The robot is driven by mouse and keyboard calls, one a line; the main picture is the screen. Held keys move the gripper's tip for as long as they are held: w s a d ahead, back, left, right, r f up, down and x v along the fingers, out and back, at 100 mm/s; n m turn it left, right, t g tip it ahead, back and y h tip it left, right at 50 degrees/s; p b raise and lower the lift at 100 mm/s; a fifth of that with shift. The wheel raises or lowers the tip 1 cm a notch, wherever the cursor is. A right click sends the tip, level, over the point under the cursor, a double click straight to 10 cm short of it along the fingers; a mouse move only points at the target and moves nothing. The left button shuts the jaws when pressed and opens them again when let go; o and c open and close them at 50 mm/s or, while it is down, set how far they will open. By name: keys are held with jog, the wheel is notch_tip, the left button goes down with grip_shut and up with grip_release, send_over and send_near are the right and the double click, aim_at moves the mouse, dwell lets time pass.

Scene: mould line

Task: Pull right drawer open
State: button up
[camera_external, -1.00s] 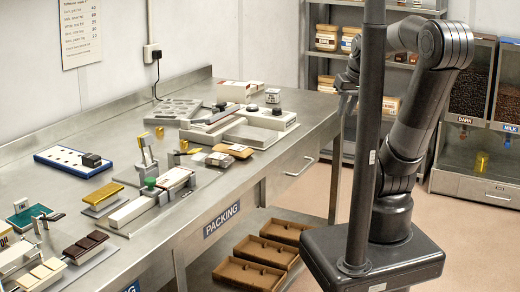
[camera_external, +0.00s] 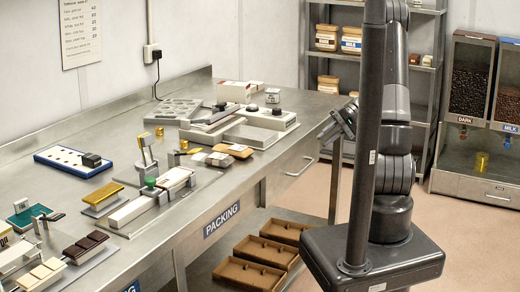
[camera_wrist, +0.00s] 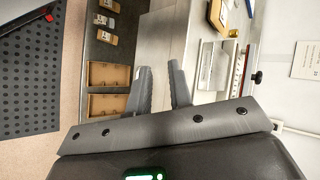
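The right drawer (camera_external: 280,180) is in the front of the steel bench, right of the PACKING label, and looks flush with the bench front. Its bar handle (camera_external: 299,167) is in plain view in the external view. My gripper (camera_external: 334,126) is near the bench's right front corner, above and right of the handle and apart from it. In the wrist view my gripper (camera_wrist: 160,75) shows two separated fingers with nothing held between them. I cannot make out the drawer handle in the wrist view.
The bench top (camera_external: 225,190) carries moulds, boxes and small devices. Brown trays (camera_external: 249,274) lie on the lower shelf. A shelf rack (camera_external: 425,75) and bean dispensers (camera_external: 469,88) stand behind my arm. The floor before the drawer looks clear.

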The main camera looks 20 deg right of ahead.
aim_at(305, 167)
jog(key=w+d+f+m+t+y, duration=0.2)
jog(key=w+d+f+t, duration=0.1)
jog(key=f, duration=0.4)
jog(key=w+d+f+m+t+y, duration=0.2)
jog(key=w+d+f+t, duration=0.15)
jog(key=f, duration=0.35)
jog(key=shift+g, duration=0.25)
jog(key=x, duration=1)
jog(key=shift+w+a+r, duration=0.15)
jog(key=shift+w+a, duration=0.1)
grip_shut()
